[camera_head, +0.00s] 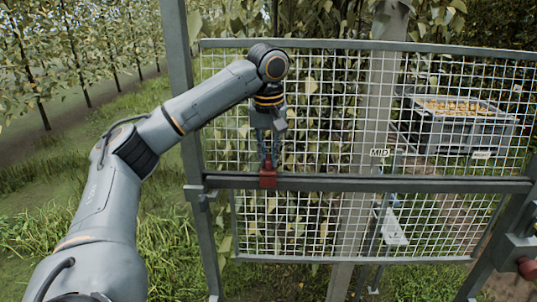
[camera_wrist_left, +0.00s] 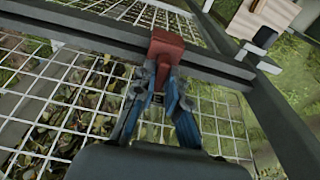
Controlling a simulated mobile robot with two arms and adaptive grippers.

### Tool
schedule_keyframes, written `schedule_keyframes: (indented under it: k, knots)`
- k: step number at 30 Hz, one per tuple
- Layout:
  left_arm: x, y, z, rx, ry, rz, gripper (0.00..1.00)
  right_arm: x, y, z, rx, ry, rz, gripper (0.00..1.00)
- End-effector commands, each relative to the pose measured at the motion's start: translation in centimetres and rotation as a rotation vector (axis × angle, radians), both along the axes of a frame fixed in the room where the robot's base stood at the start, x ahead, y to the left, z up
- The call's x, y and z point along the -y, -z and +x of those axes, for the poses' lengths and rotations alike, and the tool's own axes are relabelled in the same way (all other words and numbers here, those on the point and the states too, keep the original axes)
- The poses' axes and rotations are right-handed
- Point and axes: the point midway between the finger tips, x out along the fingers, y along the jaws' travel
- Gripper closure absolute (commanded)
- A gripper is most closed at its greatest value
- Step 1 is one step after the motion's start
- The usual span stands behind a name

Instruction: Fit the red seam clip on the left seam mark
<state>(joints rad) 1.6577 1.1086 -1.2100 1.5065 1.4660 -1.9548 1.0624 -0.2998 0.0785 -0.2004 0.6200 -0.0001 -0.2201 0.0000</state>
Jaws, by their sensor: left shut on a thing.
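The red seam clip (camera_head: 268,178) is at the dark middle rail (camera_head: 340,183) of the mesh panel, towards its left end. My left gripper (camera_head: 267,158) points down from above and is shut on the clip. In the left wrist view, the gripper's fingers (camera_wrist_left: 163,85) close on the red clip (camera_wrist_left: 166,48), which overlaps the rail (camera_wrist_left: 95,33). I cannot tell whether it is seated or just touching. I cannot make out the left seam mark clearly. My right gripper is not in view.
A "MID" label (camera_head: 379,153) sits on the mesh above the rail, with another small label (camera_head: 481,154) farther right. A grey post (camera_head: 181,110) stands left of the panel. A grey crate of pears (camera_head: 463,110) stands behind it. A red knob (camera_head: 527,268) is at lower right.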

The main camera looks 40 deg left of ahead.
Motion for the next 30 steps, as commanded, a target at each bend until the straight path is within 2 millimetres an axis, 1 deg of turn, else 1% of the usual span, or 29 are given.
schedule_keyframes:
  k: [30]
  knots:
    - [0.0,1.2,0.0,0.001,0.0,0.001,1.0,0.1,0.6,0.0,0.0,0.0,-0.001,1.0]
